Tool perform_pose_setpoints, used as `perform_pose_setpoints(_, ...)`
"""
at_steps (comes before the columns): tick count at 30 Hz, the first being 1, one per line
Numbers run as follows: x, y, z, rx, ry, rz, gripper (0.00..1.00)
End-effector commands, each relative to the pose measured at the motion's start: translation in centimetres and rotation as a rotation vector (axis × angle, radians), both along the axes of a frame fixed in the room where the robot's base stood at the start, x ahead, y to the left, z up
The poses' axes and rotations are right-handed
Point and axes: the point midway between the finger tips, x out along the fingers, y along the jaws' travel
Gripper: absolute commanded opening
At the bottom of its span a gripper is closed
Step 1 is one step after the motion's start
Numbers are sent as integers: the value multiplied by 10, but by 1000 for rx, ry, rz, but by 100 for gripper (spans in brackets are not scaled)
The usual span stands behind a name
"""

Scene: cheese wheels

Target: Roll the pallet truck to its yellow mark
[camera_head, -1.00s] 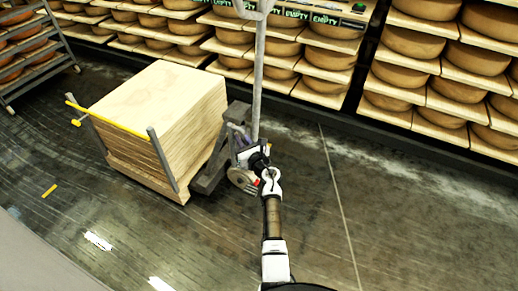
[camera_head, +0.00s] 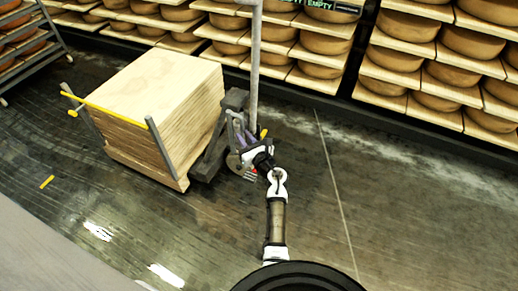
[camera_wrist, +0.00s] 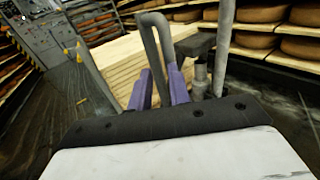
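The pallet truck (camera_head: 210,158) stands on the dark floor left of the middle in the head view, with a tall grey post (camera_head: 254,70). It carries a stack of pale boards (camera_head: 150,80) between metal uprights, with a yellow bar along the left side. A small yellow mark (camera_head: 47,182) lies on the floor at the left, apart from the truck. My gripper (camera_head: 240,140) is at the truck's right end. In the wrist view, the purple fingers of my gripper (camera_wrist: 161,92) are on either side of a grey looped handle (camera_wrist: 152,40) and appear closed on it.
Shelves of cheese wheels (camera_head: 440,60) line the back wall, close behind the truck. A wheeled rack (camera_head: 30,50) stands at the far left. The floor in front and to the right is clear. White glare patches lie at the lower left.

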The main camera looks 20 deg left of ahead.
Motion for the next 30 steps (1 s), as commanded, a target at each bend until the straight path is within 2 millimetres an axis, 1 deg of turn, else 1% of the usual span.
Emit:
perform_pose_setpoints(1,-6,-14,0,1,2,-10,20)
perform_pose_setpoints(6,-24,-48,0,3,0,-20,20)
perform_pose_setpoints(9,-32,-61,1,3,0,-23,20)
perform_pose_setpoints(12,-37,-71,1,4,1,-26,20)
perform_pose_setpoints(16,-40,-77,2,4,-1,-28,20)
perform_pose_setpoints(23,-40,-78,2,4,-1,-28,20)
perform_pose_setpoints(24,-40,-78,2,4,-1,-29,21)
perform_pose_setpoints(26,-40,-77,4,10,-1,-28,29)
perform_pose_setpoints(27,-39,-75,10,25,-2,-25,33)
perform_pose_setpoints(29,-38,-67,29,74,-5,-14,33)
perform_pose_setpoints(30,-38,-59,50,128,-4,-4,33)
